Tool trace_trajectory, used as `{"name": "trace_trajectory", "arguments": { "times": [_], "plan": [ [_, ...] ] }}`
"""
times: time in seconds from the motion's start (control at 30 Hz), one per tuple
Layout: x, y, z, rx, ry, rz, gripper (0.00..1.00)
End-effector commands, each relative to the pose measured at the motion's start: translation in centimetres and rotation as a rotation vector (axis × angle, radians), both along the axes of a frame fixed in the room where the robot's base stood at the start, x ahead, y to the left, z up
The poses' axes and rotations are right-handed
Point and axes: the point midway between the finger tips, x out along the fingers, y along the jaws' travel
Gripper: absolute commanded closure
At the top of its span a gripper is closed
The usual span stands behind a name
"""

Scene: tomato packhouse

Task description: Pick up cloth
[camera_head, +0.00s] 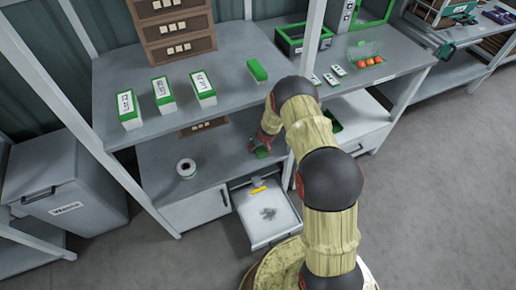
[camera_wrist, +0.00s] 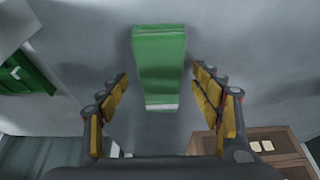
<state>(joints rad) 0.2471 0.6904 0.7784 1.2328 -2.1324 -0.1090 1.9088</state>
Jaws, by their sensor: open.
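A flat green rectangular piece (camera_wrist: 160,55) with a white band near one end lies on a grey surface in the wrist view; it looks like a folded cloth, though I cannot be sure. My gripper (camera_wrist: 160,78) is open, with one yellow-padded finger at each side of it and no visible contact. In the head view my gripper (camera_head: 262,146) is low over the lower worktop, beneath the upper shelf, with a small green patch (camera_head: 261,153) at its fingers. My arm hides part of that area.
A drawer (camera_head: 267,222) below stands open. White-and-green boxes (camera_head: 163,92) and a green block (camera_head: 257,70) stand on the upper shelf (camera_head: 225,85). A shelf post (camera_head: 313,38) rises beside my arm.

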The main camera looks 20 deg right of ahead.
Motion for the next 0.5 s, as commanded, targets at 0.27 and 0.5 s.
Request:
{"name": "trace_trajectory", "arguments": {
  "times": [0.27, 0.5],
  "plan": [
    [0.01, -0.01, 0.12, 0.000, -0.001, 0.000, 0.41],
    [0.01, -0.01, 0.12, 0.000, -0.001, -0.001, 0.55]
  ]
}}
